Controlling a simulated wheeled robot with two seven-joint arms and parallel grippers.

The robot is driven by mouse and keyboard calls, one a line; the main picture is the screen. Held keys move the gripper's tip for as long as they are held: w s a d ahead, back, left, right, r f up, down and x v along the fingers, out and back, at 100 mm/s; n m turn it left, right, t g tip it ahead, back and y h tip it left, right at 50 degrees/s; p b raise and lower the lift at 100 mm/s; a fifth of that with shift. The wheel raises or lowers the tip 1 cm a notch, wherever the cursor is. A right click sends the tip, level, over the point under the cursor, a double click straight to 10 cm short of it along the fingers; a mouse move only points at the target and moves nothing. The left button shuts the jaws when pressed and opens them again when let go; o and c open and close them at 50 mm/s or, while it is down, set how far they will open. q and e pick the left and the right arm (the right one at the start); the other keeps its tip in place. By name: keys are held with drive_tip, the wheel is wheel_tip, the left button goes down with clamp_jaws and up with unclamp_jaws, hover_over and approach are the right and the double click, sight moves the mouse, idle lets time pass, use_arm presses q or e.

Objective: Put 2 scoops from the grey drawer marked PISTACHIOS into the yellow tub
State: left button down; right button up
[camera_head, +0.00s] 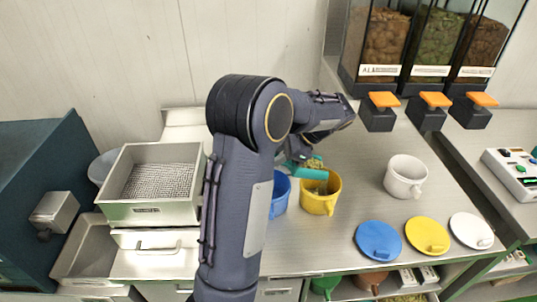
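A yellow tub (320,200) stands on the counter with a little greenish material visible inside. A teal scoop (309,173) with greenish bits in it is over the tub's back left rim; I cannot tell whether it touches the rim. My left gripper (300,152) is at the scoop's handle end and appears shut on it, though my own arm hides most of the fingers. My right gripper is not in view. No PISTACHIOS marking is readable; a grey drawer front (278,290) shows partly below the counter edge.
A blue tub (279,192) stands left of the yellow one, partly hidden. A white mug (405,177) and blue (379,240), yellow (427,235) and white (471,230) lids lie to the right. Dispensers (425,50) stand behind. A metal sieve box (150,212) is at left.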

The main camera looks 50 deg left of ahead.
use_arm(q)
drive_tip(key=r+p, duration=0.1)
drive_tip(key=p, duration=0.1)
drive_tip(key=w+d+r+g+y+p, duration=0.1)
drive_tip(key=p, duration=0.1)
drive_tip(key=w+r+g+p, duration=0.1)
drive_tip(key=p, duration=0.1)
drive_tip(key=shift+w+d+r+y, duration=0.2)
drive_tip(key=shift+d+r+y, duration=0.2)
drive_tip(key=shift+w+d+g+y, duration=0.15)
drive_tip(key=shift+w+g+y, duration=0.15)
drive_tip(key=shift+g, duration=0.1)
drive_tip(key=shift+w+d+r+m+g+y, duration=0.15)
drive_tip(key=shift+w+d+r+g+y, duration=0.25)
drive_tip(key=shift+w+r, duration=0.1)
drive_tip(key=shift+w+d+r+m+g+y, duration=0.15)
drive_tip(key=shift+w+d+r+g+y, duration=0.15)
drive_tip(key=shift+w+r+g, duration=0.15)
drive_tip(key=shift+w+d+r+g+y, duration=0.25)
drive_tip(key=shift+w+r+g+y, duration=0.15)
drive_tip(key=shift+r, duration=0.25)
drive_tip(key=shift+s, duration=0.1)
wheel_tip(320, 180, up, 5)
drive_tip(key=n+t+h, duration=0.1)
drive_tip(key=t+h, duration=0.5)
drive_tip(key=t, duration=0.2)
drive_tip(key=shift+t+h+b, duration=0.25)
drive_tip(key=shift+h+b, duration=0.1)
drive_tip(key=shift+h, duration=0.05)
